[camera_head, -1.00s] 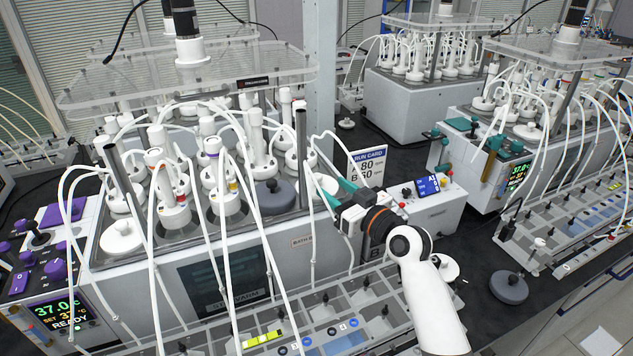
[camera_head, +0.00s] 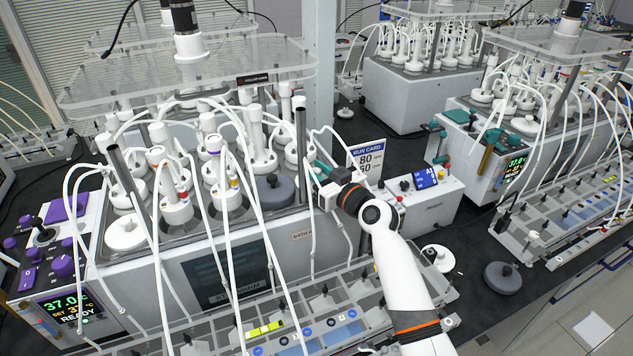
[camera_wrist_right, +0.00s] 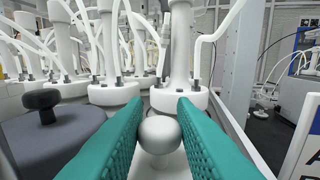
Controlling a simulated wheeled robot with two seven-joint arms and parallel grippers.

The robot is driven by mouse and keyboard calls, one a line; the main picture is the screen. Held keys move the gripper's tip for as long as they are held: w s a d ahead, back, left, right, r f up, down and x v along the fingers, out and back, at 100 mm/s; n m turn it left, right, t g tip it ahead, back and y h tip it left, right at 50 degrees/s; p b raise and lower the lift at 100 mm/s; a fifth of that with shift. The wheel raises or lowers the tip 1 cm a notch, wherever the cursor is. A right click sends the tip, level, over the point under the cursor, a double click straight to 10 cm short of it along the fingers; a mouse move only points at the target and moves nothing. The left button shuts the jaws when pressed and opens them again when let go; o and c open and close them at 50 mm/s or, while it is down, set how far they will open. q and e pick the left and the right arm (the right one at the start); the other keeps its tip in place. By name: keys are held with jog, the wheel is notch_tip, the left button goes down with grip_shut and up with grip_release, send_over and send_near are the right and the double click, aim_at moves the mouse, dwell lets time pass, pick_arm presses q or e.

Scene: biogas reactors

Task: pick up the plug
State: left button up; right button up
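The plug (camera_wrist_right: 160,136) is white with a round ball knob on a pale disc. In the right wrist view it sits at the front edge of the bath lid. My right gripper (camera_wrist_right: 160,112) has its two teal fingers on either side of the knob, with little room left. The fingers look open around it; I cannot see a firm contact. In the head view my right gripper (camera_head: 315,172) reaches the right front corner of the near bath and mostly hides the plug. My left gripper is not in view.
A grey plug with a black knob (camera_head: 276,188) sits left of the gripper; it also shows in the right wrist view (camera_wrist_right: 45,130). White bottle heads and tubes stand close behind. A metal post (camera_head: 301,150) and a run card (camera_head: 368,163) are near. Another grey plug (camera_head: 503,278) lies on the bench.

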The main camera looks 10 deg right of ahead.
grip_shut()
